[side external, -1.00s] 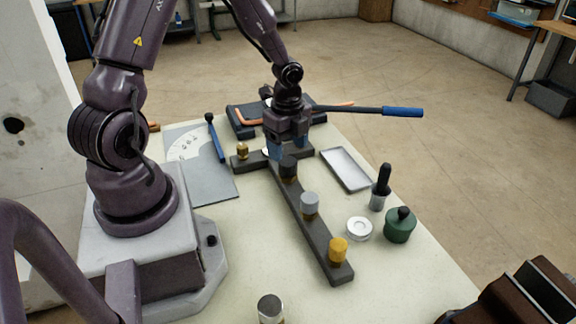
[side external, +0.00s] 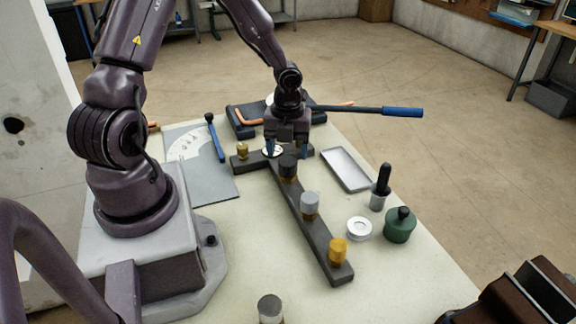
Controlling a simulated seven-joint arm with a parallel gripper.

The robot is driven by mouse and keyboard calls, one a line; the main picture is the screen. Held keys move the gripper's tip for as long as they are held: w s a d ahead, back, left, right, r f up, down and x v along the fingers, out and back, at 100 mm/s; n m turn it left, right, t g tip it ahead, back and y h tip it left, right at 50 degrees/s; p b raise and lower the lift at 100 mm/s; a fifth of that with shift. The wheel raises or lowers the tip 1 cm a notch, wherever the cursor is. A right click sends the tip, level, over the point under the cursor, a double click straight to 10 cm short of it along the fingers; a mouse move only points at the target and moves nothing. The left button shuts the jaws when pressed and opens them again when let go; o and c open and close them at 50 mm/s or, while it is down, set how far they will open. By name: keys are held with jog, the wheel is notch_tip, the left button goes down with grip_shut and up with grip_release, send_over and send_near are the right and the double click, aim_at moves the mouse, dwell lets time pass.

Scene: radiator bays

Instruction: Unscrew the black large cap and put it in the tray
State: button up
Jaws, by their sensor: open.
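The black cap (side external: 288,165) sits upright on the dark manifold bar (side external: 316,238), on the arm running toward the camera, near where it meets the crossbar. My gripper (side external: 288,152) points down with its blue fingertips spread apart and nothing visible between them. It is above or just behind the black cap; I cannot tell which, and the fingers do not appear to touch it. The shallow grey tray (side external: 347,169) lies empty on the table to the right of the bar.
A grey cap (side external: 309,204) and a yellow cap (side external: 338,250) stand on the same bar, and a small brass cap (side external: 242,151) on the crossbar. A blue-handled lever (side external: 385,111) extends behind. A white ring (side external: 359,228) and green pot (side external: 399,226) stand right.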

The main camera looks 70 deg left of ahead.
aim_at(288, 161)
jog(key=shift+f, duration=2.05)
